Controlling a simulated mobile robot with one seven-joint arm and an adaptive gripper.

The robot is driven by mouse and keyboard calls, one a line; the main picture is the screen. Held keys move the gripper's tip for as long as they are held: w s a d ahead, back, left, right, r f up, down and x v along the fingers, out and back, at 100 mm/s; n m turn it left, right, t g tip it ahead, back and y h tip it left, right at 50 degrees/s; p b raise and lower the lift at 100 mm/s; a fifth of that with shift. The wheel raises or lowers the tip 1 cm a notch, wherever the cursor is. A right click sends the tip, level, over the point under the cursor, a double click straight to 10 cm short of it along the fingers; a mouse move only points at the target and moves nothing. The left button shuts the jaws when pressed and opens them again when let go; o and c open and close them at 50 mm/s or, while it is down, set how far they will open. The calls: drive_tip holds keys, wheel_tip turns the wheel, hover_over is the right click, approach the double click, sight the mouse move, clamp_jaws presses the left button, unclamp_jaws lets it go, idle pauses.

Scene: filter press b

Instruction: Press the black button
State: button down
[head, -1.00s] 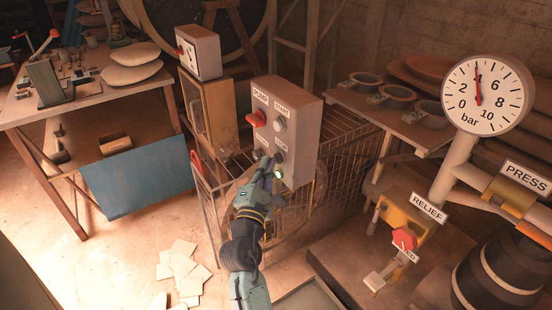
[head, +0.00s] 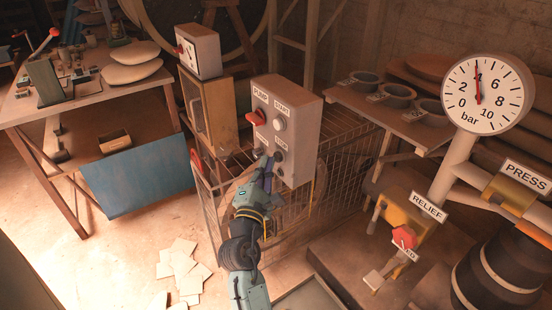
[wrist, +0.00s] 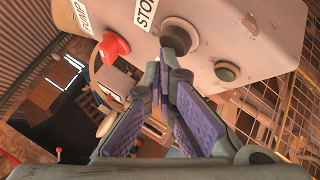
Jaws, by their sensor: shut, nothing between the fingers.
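The black button (head: 280,156) sits under the STOP label on the front of a grey control box (head: 305,130). In the wrist view the round black button (wrist: 183,30) shows behind my fingertips, which cover its lower part. My gripper (head: 266,160) is shut and empty, with its tips right at the button's lower left; it also shows in the wrist view (wrist: 166,62). The tips appear to touch the button, but I cannot tell how far it is pushed in. A small round lamp (wrist: 227,71) below the button is dark green and unlit.
The box also carries a red PUMP switch (head: 257,118) and a pale START button (head: 280,123). A wire cage (head: 345,165) stands behind the box. A pressure gauge (head: 486,94) and a red-knobbed valve (head: 404,237) stand at the right, a cluttered workbench (head: 90,95) at the left.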

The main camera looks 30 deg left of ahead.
drive_tip(key=shift+s+a, duration=0.15)
drive_tip(key=shift+s, duration=0.3)
drive_tip(key=s, duration=0.1)
drive_tip(key=s+a+b, duration=0.1)
drive_tip(key=s, duration=0.1)
drive_tip(key=s+a, duration=0.1)
drive_tip(key=shift+s+b, duration=0.3)
drive_tip(key=shift+s, duration=0.05)
idle(0.7)
